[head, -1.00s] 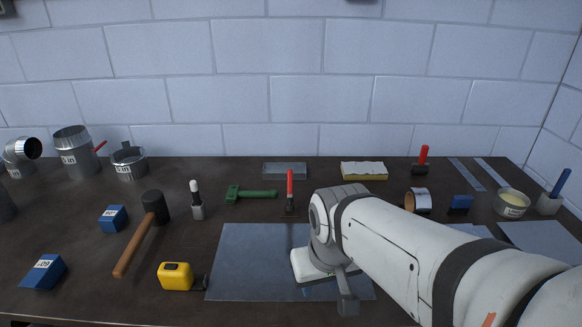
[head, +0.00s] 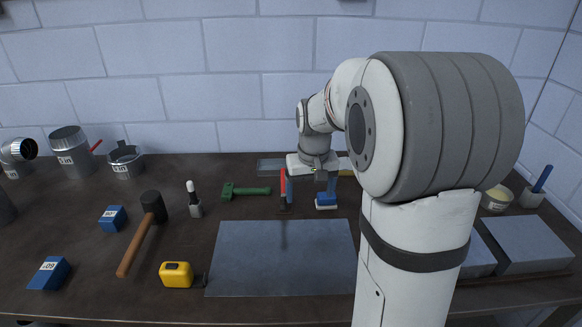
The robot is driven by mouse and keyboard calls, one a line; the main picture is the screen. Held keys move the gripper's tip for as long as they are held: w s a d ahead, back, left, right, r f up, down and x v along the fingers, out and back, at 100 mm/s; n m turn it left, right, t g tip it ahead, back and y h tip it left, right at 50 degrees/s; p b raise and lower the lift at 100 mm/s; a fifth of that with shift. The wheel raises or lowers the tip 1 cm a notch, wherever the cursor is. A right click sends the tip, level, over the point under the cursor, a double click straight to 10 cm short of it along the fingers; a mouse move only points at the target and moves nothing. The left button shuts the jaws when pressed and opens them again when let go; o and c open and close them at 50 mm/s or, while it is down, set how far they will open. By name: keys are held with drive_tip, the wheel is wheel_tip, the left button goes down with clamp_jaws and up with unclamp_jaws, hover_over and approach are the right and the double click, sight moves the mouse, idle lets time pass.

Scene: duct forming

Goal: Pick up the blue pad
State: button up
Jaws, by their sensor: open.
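A small blue pad-like piece (head: 327,200) with a pale lower edge stands on the dark bench, just behind the grey metal sheet (head: 282,258). It looks like the blue pad, though I cannot tell for certain. My gripper (head: 312,180) is open and points down just behind and above this piece, close to it in the picture. I cannot tell whether they touch. My arm covers the right-middle of the bench, where a blue piece showed earlier.
A red-handled tool (head: 283,188) lies left of my gripper, beside a green tool (head: 246,190). A mallet (head: 151,220), yellow tape measure (head: 176,274) and blue blocks (head: 113,218) are farther left. A clear tray (head: 270,168) lies behind. A tub (head: 496,198) is at right.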

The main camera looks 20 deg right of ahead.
drive_tip(key=w+d+f+p, duration=0.3)
drive_tip(key=w+d, duration=0.3)
drive_tip(key=w, duration=0.4)
drive_tip(key=m+g+p, duration=0.1)
drive_tip(key=p, duration=0.1)
approach(326, 200)
drive_tip(key=shift+w+d+f, duration=0.15)
drive_tip(key=shift+w+f, duration=0.2)
drive_tip(key=shift+w, duration=0.1)
drive_tip(key=shift+w+d+f, duration=0.2)
drive_tip(key=shift+w+f, duration=0.15)
drive_tip(key=shift+w, duration=0.15)
drive_tip(key=shift+w+d+f, duration=0.1)
drive_tip(key=shift+d+f, duration=0.1)
drive_tip(key=shift+f, duration=0.1)
wheel_tip(326, 200, down, 8)
drive_tip(key=shift+w+r+p, duration=0.1)
drive_tip(key=shift+r+p, duration=0.05)
drive_tip(key=shift+p, duration=1.05)
drive_tip(key=shift+c, duration=0.3)
drive_tip(key=c, duration=1)
drive_tip(key=shift+r, duration=0.1)
